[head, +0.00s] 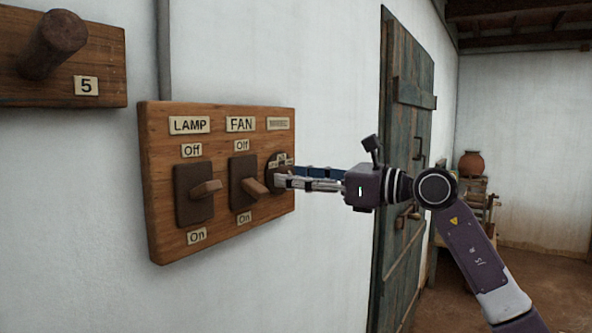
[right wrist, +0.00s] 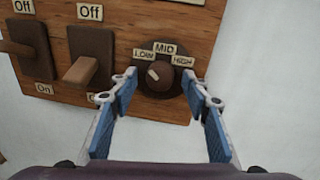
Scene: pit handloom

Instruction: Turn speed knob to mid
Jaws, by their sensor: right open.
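The speed knob (right wrist: 160,79) is a round dark knob on a dark round plate, with LOW, MID and HIGH labels over it. Its pale mark points up and left, toward LOW. In the head view the knob's plate (head: 271,170) is at the right end of the wooden switch board, partly hidden by my fingers. My right gripper (right wrist: 158,88) is open, one finger on each side of the knob. I cannot tell whether they touch it. The right gripper also shows in the head view (head: 287,179), reaching in from the right. My left gripper is not in view.
The wooden board (head: 218,112) carries a LAMP switch (head: 192,196) and a FAN switch (head: 243,186), whose lever (right wrist: 82,70) sits close left of my fingers. A peg rail (head: 105,50) marked 5 is at upper left. A wooden door (head: 405,150) stands behind my arm.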

